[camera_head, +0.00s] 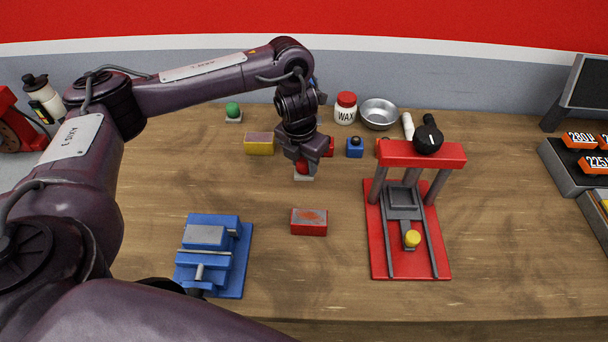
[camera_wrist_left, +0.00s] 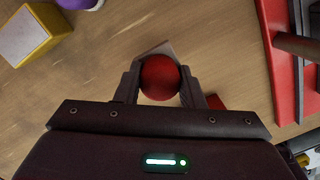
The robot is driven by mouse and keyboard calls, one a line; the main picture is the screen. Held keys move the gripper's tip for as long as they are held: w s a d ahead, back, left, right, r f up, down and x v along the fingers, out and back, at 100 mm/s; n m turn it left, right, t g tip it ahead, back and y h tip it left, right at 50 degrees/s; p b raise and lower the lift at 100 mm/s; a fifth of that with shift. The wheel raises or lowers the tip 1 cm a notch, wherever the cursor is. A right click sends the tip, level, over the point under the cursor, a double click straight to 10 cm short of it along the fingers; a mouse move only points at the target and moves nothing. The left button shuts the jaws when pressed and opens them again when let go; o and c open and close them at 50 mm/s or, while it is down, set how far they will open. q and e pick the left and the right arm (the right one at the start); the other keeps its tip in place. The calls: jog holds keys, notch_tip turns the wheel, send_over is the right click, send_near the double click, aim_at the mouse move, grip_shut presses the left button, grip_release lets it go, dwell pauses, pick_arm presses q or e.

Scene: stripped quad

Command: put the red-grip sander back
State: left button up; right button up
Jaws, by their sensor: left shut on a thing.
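The red-grip sander (camera_head: 303,171) has a round red knob on a pale grey base. My left gripper (camera_head: 302,163) is shut on its knob, above the middle of the bench. In the left wrist view the red knob (camera_wrist_left: 160,77) sits between the two fingers (camera_wrist_left: 160,92), and a corner of the grey base shows beyond it. I cannot tell whether the base touches the bench or hangs just above it. A green-knobbed sander (camera_head: 233,112) stands at the back left, and a blue-knobbed block (camera_head: 355,147) stands right of the gripper. My right gripper is not in view.
A yellow block (camera_head: 259,143) is left of the gripper, and a worn red block (camera_head: 309,221) lies in front. A blue vise (camera_head: 210,245) and a red press (camera_head: 420,153) flank it. A wax jar (camera_head: 345,108) and metal bowl (camera_head: 379,113) stand behind.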

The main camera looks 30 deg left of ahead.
aim_at(304, 173)
pick_arm(q)
notch_tip(304, 173, down, 3)
jog(key=shift+s+f+b, duration=0.1)
jog(key=shift+f+b, duration=0.1)
jog(key=shift+b, duration=0.45)
jog(key=shift+f, duration=0.3)
jog(key=shift+f, duration=0.2)
jog(key=o, duration=1)
jog(key=shift+o, duration=0.2)
